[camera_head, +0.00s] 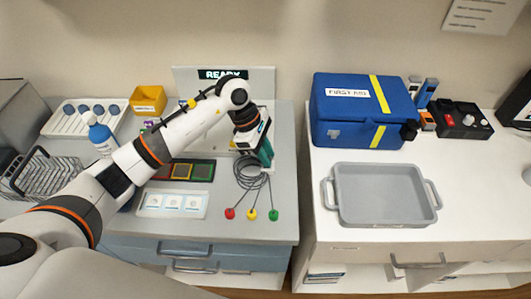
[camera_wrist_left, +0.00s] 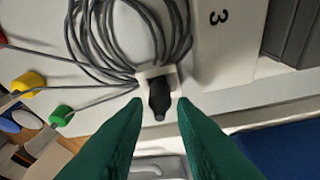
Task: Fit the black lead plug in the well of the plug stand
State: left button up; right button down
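A black plug (camera_wrist_left: 159,96) shows in the left wrist view, at a small white square block (camera_wrist_left: 172,74). I cannot tell whether this block is the plug stand or part of the lead. Grey coiled cables (camera_wrist_left: 100,38) run from beside it; in the head view the coil (camera_head: 250,174) lies on the left counter. My left gripper (camera_wrist_left: 160,104) has green fingers, apart, with the plug seen between their tips and a gap on each side. In the head view the gripper (camera_head: 265,155) is over the back right of that counter, hiding the plug. My right gripper is not in view.
Red (camera_head: 230,213), yellow (camera_head: 252,214) and green (camera_head: 273,214) lead ends lie at the counter's front. A white three-part panel (camera_head: 172,204) lies left of them. A blue first aid case (camera_head: 345,118) and grey tray (camera_head: 385,218) stand on the right counter, across a gap.

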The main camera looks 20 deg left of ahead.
pick_arm(q)
jog(key=shift+r+p, duration=0.55)
jog(key=shift+r, duration=0.9)
jog(key=o, duration=0.6)
jog(key=shift+r+p, duration=0.45)
jog(key=shift+r, duration=1.05)
jog(key=shift+s+f, duration=0.1)
